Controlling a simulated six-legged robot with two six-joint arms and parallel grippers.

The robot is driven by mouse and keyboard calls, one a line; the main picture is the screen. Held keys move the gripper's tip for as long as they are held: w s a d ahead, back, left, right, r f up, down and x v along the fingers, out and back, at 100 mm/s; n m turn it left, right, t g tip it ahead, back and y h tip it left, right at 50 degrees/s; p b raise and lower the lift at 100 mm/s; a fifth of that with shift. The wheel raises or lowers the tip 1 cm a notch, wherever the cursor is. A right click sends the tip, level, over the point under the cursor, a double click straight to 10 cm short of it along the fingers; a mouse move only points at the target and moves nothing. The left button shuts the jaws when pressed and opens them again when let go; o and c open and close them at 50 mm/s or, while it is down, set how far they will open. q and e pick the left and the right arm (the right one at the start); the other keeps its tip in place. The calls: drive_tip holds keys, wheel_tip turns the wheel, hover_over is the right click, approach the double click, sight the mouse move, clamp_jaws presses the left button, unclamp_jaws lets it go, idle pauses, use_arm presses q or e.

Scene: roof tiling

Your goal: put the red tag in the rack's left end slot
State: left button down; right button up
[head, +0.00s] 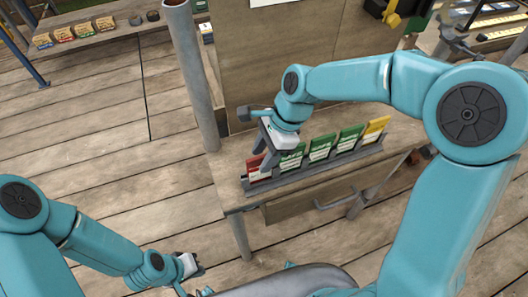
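The red tag (257,171) stands at the left end of the dark grey rack (322,168), in or right at its left end slot; I cannot tell if it is fully seated. My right gripper (263,160) points down at the red tag, its grey fingers at the tag's upper right part and hiding some of it. I cannot tell whether the fingers grip it. Green tags (320,147) and a yellow tag (375,128) at the right end stand in the other slots. My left gripper (196,265) is low at the left, away from the rack, its fingers small and unclear.
The rack stands on a wooden bench (228,170) with a drawer handle below. A grey post (190,75) rises at the bench's left, and an upright board (300,55) stands behind. Another bench (95,45) with small packs is at the far left. The plank floor between is clear.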

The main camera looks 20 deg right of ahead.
drive_tip(key=p+v, duration=0.2)
drive_tip(key=v, duration=1.4)
drive_tip(key=shift+s+d+r, duration=0.1)
